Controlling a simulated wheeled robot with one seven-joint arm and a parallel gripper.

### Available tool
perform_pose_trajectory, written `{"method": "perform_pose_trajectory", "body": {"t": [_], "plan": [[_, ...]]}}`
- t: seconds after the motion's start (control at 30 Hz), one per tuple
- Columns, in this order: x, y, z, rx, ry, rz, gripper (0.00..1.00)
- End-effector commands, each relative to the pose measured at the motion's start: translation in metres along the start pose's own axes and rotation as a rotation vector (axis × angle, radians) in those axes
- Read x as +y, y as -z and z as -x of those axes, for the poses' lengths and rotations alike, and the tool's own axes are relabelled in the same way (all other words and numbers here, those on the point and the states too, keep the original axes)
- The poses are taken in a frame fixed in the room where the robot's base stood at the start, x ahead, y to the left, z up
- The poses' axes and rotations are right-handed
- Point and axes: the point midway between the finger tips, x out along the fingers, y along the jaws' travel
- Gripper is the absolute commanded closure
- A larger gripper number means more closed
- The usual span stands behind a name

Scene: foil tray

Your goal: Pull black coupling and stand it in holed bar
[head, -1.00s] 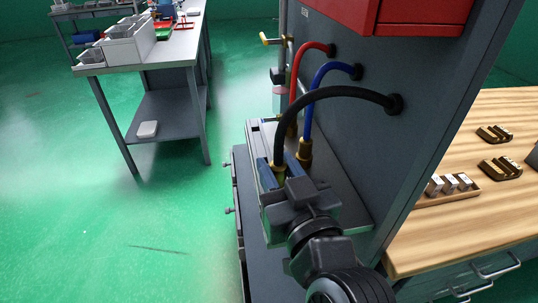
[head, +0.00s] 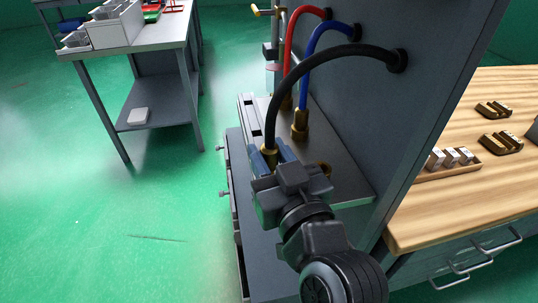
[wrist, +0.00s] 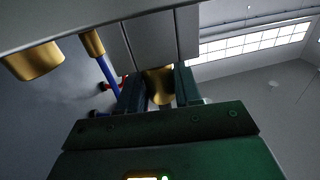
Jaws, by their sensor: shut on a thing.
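My gripper (head: 283,160) is shut on the brass end of the black coupling (head: 269,157), whose black hose arches up to the upright panel. The brass end also shows between the fingers in the wrist view (wrist: 158,85). My gripper hides the bar's near part and the coupling's lower end.
The blue hose's brass coupling (head: 300,125) stands on the shelf just behind. The red hose (head: 290,55) is farther back. The panel (head: 420,110) rises on the right, with a wooden table (head: 430,225) beyond it. Open floor lies left.

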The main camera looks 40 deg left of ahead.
Motion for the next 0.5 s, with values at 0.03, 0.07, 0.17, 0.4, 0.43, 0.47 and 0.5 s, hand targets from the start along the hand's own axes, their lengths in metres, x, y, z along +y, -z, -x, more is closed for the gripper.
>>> {"method": "perform_pose_trajectory", "body": {"t": [0.03, 0.07, 0.17, 0.4, 0.43, 0.47, 0.5], "plan": [[0.0000, -0.0152, 0.0005, -0.021, 0.001, -0.003, 1.00], [-0.0001, -0.0165, 0.0005, -0.022, 0.001, -0.003, 1.00], [-0.0004, -0.0194, 0.0006, -0.026, 0.002, -0.004, 1.00], [-0.0007, -0.0207, 0.0011, -0.029, 0.002, -0.004, 1.00], [-0.0007, -0.0207, 0.0012, -0.029, 0.002, -0.004, 0.64], [-0.0008, -0.0208, 0.0012, -0.029, 0.002, -0.004, 0.61], [-0.0008, -0.0200, 0.0011, -0.028, 0.002, -0.004, 0.57]]}}
